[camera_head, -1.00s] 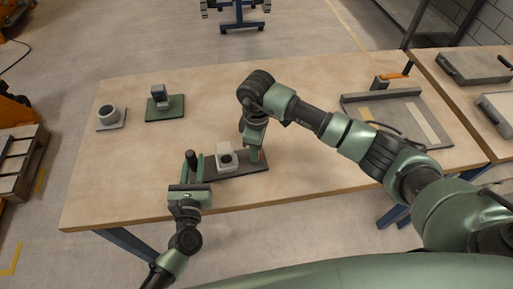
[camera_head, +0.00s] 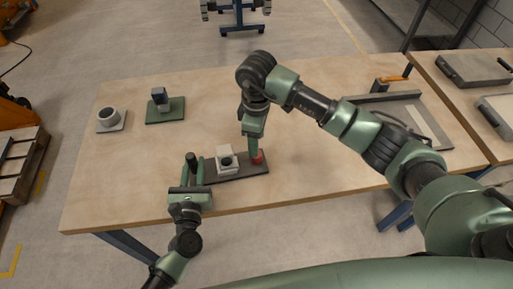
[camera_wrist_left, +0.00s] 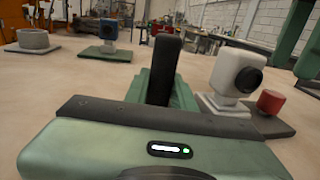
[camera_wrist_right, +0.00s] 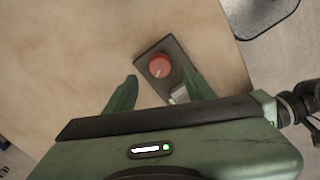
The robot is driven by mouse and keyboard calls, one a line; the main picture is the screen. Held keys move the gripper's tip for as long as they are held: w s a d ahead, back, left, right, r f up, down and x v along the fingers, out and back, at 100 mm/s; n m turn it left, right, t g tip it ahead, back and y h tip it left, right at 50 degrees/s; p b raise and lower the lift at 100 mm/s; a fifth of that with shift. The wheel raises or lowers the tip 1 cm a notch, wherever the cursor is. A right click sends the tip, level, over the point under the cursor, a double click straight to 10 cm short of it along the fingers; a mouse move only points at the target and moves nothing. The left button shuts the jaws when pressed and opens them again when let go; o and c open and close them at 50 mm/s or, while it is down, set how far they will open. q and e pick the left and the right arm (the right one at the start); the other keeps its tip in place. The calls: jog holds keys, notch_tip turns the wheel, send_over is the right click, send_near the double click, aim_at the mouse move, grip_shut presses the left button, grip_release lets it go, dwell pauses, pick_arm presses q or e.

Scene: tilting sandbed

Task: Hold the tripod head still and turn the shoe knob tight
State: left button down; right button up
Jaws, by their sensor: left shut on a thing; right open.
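The tripod head (camera_head: 226,157) is a white block with a round black face, standing on a dark plate (camera_head: 240,171) near the table's front edge; it also shows in the left wrist view (camera_wrist_left: 233,75). A black upright handle (camera_wrist_left: 163,65) rises at the plate's left end. My left gripper (camera_head: 193,180) is shut on that handle. The red shoe knob (camera_head: 257,157) is at the plate's right end. In the right wrist view the knob (camera_wrist_right: 160,66) has a white mark. My right gripper (camera_wrist_right: 160,95) is open above it, fingers apart, with the knob seen between them.
A green plate (camera_head: 165,111) with a blue-grey device and a grey ring on a plate (camera_head: 111,120) stand at the back left. A grey tray (camera_head: 411,118) with an orange-handled tool lies at the right. The middle back of the table is clear.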

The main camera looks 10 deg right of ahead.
notch_tip(320, 180, up, 6)
jog(key=shift+r, duration=0.2)
pick_arm(q)
jog(key=c, duration=1.1)
grip_release()
